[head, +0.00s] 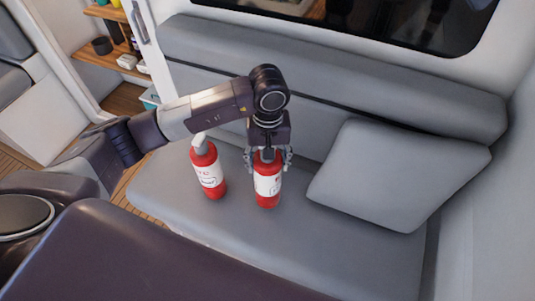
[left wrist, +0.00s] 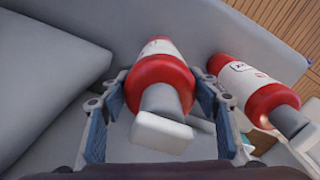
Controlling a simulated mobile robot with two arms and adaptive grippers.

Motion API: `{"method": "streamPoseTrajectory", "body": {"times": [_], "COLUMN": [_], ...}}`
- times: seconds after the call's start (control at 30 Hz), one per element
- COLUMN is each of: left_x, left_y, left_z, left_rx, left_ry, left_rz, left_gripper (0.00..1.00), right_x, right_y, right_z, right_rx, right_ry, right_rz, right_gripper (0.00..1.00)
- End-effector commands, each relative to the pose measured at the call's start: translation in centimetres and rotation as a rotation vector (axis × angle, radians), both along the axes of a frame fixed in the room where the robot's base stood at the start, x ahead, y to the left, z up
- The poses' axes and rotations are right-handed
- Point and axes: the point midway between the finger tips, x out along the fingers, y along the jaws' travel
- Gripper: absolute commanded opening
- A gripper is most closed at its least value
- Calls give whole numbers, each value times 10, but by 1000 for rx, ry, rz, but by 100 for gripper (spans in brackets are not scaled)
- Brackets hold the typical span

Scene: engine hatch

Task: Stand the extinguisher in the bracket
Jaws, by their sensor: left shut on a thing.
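Two red fire extinguishers with white labels are on the grey bench seat. My left gripper (head: 268,160) points down and is shut on the right-hand extinguisher (head: 267,187), gripping around its upper part. In the left wrist view this held extinguisher (left wrist: 160,82) is between the two blue-padded fingers of the gripper (left wrist: 160,125), its grey neck and pale top towards the camera. The other extinguisher (head: 209,172) stands just left of it, tilted slightly in the picture; it also shows in the left wrist view (left wrist: 252,90). I see no bracket in either view. My right gripper is not in view.
The grey bench seat (head: 335,240) has free room in front of the cushion (head: 398,174), which leans on the backrest (head: 340,75) at the right. Wooden shelves (head: 110,55) with small items are at the back left.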

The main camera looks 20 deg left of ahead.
Motion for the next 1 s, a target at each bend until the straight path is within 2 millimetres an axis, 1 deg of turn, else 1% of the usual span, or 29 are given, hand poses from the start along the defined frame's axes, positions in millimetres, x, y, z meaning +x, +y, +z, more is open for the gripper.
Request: {"method": "streamPoseTrajectory", "body": {"times": [0.03,0.13,0.23,0.33,0.53,0.7,0.73,0.87,1.0], "left_x": [0,0,1,1,1,2,0,0,-1], "left_y": [0,0,0,0,0,0,1,1,1], "left_z": [-4,-17,-25,-29,-29,-32,-34,-33,-33], "left_rx": [-1,-2,-1,-1,-1,-1,2,1,1], "left_ry": [2,1,-2,-3,-4,-5,1,2,2], "left_rz": [1,2,1,-1,0,0,0,0,0], "left_gripper": [0,0,0,0,0,0,58,72,73], "right_x": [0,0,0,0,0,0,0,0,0], "right_y": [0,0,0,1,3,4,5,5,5], "right_z": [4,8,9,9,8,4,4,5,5], "right_rx": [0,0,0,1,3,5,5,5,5], "right_ry": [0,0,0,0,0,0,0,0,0], "right_rz": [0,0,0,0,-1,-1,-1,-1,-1], "right_gripper": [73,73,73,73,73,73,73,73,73]}}
